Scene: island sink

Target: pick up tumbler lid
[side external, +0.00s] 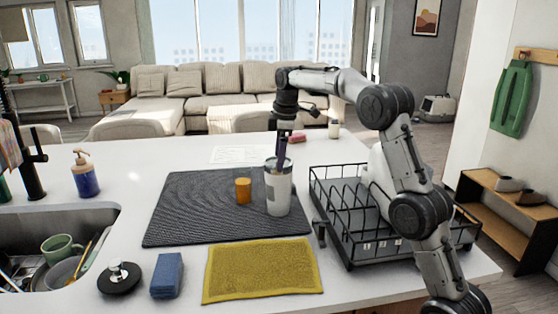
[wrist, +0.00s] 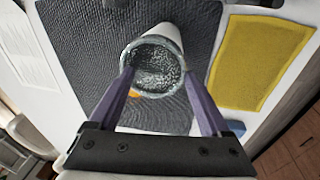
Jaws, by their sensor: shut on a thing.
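The tumbler (side external: 278,192) is a white-grey cylinder standing upright on the dark drying mat (side external: 190,215). Its round, clear-grey lid (side external: 277,164) is at the tumbler's top. In the wrist view the lid (wrist: 153,64) is a speckled ring between my purple fingers, with the white tumbler body (wrist: 167,28) behind it. My gripper (side external: 282,158) points down from above and is shut on the lid, one fingertip on each side; it also shows in the wrist view (wrist: 157,75). I cannot tell whether the lid still touches the tumbler.
An orange cup (side external: 243,190) stands just left of the tumbler. A black wire dish rack (side external: 350,250) is close on the right. A yellow cloth (side external: 262,270), blue sponge (side external: 167,275) and black stopper (side external: 119,278) lie in front. The sink (side external: 50,225) with dishes is left.

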